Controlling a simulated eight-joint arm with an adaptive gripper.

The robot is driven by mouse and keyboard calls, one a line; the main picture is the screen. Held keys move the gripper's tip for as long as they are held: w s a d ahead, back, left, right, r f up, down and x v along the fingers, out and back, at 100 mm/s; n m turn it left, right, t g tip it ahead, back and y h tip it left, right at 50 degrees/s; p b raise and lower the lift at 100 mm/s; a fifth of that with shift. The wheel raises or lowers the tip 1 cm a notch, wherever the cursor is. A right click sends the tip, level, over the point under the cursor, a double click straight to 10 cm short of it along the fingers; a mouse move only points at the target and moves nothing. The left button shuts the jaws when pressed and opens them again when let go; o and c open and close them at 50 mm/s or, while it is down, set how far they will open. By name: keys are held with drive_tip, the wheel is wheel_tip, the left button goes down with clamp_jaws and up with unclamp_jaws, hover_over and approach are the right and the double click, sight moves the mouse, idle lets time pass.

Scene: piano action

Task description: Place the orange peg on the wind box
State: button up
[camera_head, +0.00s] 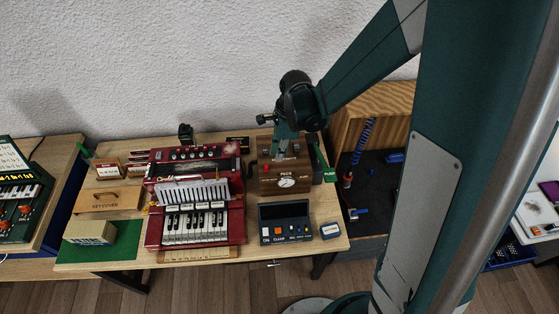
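My gripper (283,150) points down over a brown wooden box (287,184) with a "PACE" label and a round white dial. The gripper hides part of the box's top, and its fingers are too small and dark to tell open from shut. A small red-orange piece (267,168) shows at the box's upper left, just left of and below the gripper. I cannot tell whether it is the orange peg. No part in view is clearly marked as the wind box. A red keyboard instrument (238,215) with white keys stands left of the wooden box.
A green mat (125,245) and wooden blocks (107,200) lie at left. An open wooden crate (378,103) stands behind right. My arm covers much of the right side.

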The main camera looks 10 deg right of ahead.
drive_tip(key=shift+f, duration=0.25)
drive_tip(key=shift+f, duration=2.1)
drive_tip(key=shift+f, duration=0.15)
drive_tip(key=o, duration=0.6)
drive_tip(key=shift+o, duration=0.2)
drive_tip(key=shift+r, duration=0.2)
wheel_tip(320, 180, up, 12)
drive_tip(key=d, duration=0.1)
drive_tip(key=shift+d, duration=0.4)
drive_tip(key=shift+f, duration=0.1)
